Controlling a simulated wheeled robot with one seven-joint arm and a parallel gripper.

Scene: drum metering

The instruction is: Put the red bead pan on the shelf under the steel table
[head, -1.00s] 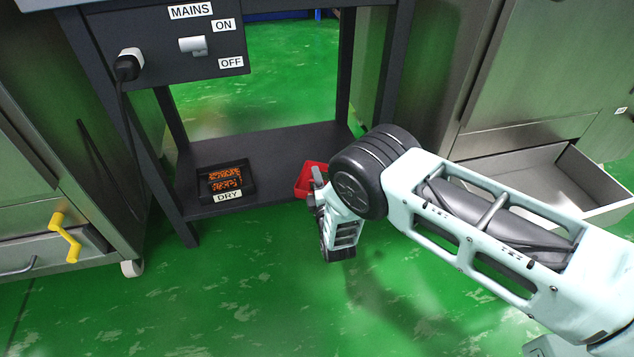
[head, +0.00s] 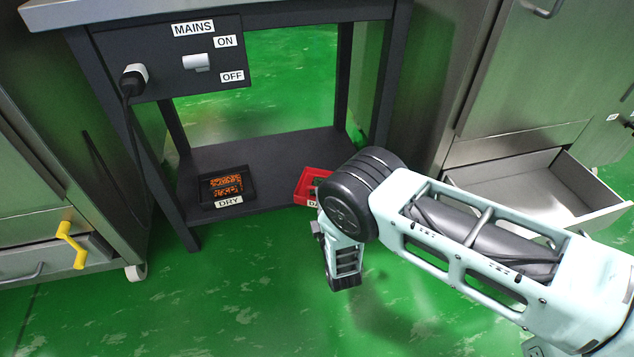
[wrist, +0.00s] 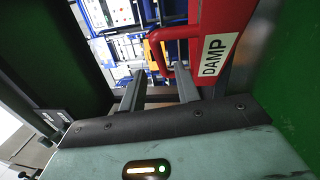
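The red bead pan (head: 305,186) appears to rest at the front right of the dark shelf (head: 265,152) under the steel table (head: 240,8). My arm hides its right part, and its contents are not visible. In the wrist view the pan (wrist: 238,15) shows its DAMP label and red handle (wrist: 166,62). My gripper (wrist: 160,72) is open, its two fingers apart, with part of the handle seen between and just beyond the tips. In the head view my gripper (head: 318,230) is in front of and below the shelf's front edge, partly hidden by my wrist.
A black pan labelled DRY (head: 250,186) with orange beads sits on the shelf's left. A switch box (head: 165,62) with a plug and cable hangs above. Steel cabinets flank the table; an open drawer (head: 590,195) juts out at right. The shelf's middle is clear.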

